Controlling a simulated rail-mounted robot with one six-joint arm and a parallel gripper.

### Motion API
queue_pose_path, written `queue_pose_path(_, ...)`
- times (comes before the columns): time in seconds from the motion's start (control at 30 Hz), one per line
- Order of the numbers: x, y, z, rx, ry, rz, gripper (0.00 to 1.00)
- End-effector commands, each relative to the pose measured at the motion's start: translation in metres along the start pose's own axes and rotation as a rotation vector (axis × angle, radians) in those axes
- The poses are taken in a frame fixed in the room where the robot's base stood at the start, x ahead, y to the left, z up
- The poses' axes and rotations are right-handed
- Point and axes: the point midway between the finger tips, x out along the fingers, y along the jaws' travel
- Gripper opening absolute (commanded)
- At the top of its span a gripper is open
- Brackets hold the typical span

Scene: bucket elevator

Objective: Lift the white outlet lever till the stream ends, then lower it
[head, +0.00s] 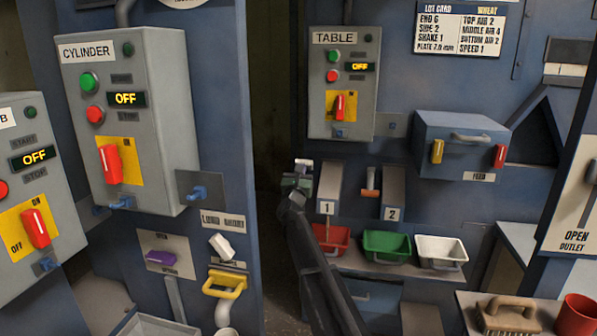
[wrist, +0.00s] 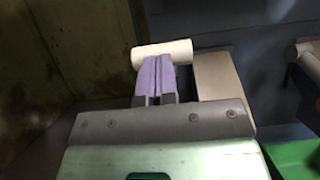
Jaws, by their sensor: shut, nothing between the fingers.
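The white lever handle (wrist: 163,51) is a short white bar in the wrist view, right at the tips of my gripper (wrist: 158,62). The purple fingers are pressed together with nothing between them. They meet the bar's lower edge in the picture; whether they touch it I cannot tell. In the head view the handle (head: 304,162) shows small just above my gripper (head: 301,176), beside outlet spout 1 (head: 328,186). A thin stream (head: 327,227) appears below that spout, over the red bin (head: 323,242). My arm hides part of this area.
A green bin (head: 387,246) and a white bin (head: 441,249) stand right of the red one. Another white handle (head: 221,245) is on the left panel, above a yellow handle (head: 225,284).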

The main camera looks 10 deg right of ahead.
Motion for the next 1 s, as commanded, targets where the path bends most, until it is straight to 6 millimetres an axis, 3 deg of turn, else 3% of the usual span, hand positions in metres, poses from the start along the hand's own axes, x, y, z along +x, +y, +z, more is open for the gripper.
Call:
queue_pose_path(0.4, 0.013, 0.000, 0.014, 0.000, -0.001, 0.000, 0.00)
queue_pose_path(1.0, 0.007, 0.000, 0.018, 0.000, -0.001, 0.001, 0.00)
